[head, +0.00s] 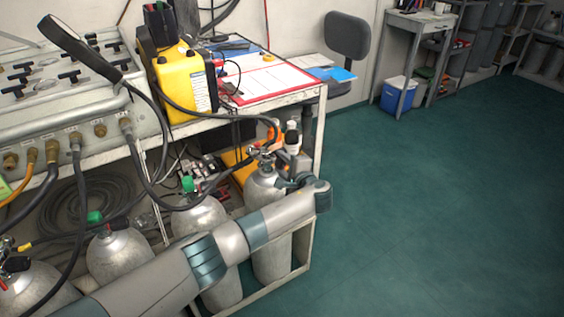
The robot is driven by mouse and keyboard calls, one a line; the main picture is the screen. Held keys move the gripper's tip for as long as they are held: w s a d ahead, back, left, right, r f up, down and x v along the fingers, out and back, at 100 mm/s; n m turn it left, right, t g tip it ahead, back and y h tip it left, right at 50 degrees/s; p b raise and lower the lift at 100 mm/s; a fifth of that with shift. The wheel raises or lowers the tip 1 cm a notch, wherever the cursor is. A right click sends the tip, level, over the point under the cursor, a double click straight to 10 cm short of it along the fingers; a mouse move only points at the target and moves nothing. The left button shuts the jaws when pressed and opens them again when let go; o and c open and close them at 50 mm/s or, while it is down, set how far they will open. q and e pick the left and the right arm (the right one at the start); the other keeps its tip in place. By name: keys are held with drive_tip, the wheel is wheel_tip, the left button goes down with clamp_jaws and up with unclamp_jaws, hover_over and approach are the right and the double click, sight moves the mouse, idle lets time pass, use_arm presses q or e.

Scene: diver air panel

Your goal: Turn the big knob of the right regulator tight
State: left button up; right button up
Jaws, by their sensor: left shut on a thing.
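The right regulator (258,153) sits on top of the rightmost silver cylinder (262,190), with a black hose running to it. My left arm comes in from the lower left and crosses in front of the cylinders. Its wrist bends back at the right, so my left gripper (279,157) reaches the right side of this regulator. The gripper is shut at the regulator's big knob; the knob itself is mostly hidden by the fingers and too small to make out. My right gripper is not in view.
More cylinders (120,256) with hoses stand left in the rack, partly behind my arm. Above them are a valve panel (70,115) and a yellow case (184,85) on the bench. An orange-capped bottle stands behind the regulator. The green floor (430,210) at right is clear.

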use_arm(q)
drive_tip(key=shift+s+f, duration=0.1)
drive_tip(key=o, duration=1.1)
drive_tip(key=shift+c, duration=0.2)
drive_tip(key=shift+s+d+r, duration=0.25)
drive_tip(key=shift+s+d, duration=0.05)
drive_tip(key=shift+s, duration=0.15)
drive_tip(key=p+v, duration=0.1)
drive_tip(key=v, duration=1.5)
drive_tip(key=shift+s, duration=0.2)
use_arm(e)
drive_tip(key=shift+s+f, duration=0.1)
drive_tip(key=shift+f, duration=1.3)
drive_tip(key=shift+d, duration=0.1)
